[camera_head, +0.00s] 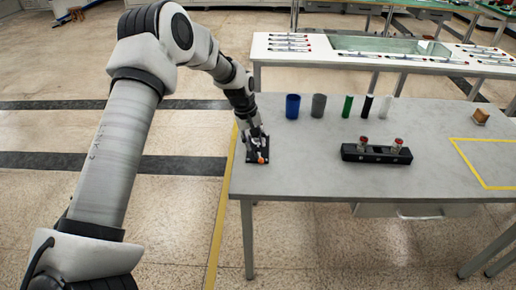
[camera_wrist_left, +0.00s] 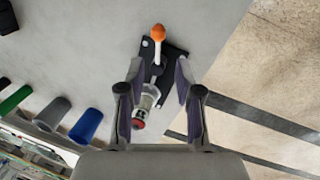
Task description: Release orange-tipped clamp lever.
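The clamp (camera_wrist_left: 172,58) has a black base plate, a metal lever with an orange tip (camera_wrist_left: 158,32), and a clear-and-red end (camera_wrist_left: 140,118) towards my palm. In the head view its orange tip (camera_head: 262,160) shows at the table's near left corner, with the rest partly hidden by my gripper. My left gripper (camera_wrist_left: 159,72) is open above the clamp, its two fingers apart on either side of the lever's lower part. The orange tip lies beyond the fingertips. I cannot tell whether a finger touches the clamp. The left gripper also shows in the head view (camera_head: 254,142). My right gripper is not in view.
The grey table (camera_head: 310,180) holds a blue cup (camera_head: 292,106), a grey cup (camera_head: 318,105), and green, black and white cylinders behind. A black block (camera_head: 376,154) with two red-topped parts stands mid-table. A yellow-taped area (camera_head: 468,155) lies right. The table's front is clear.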

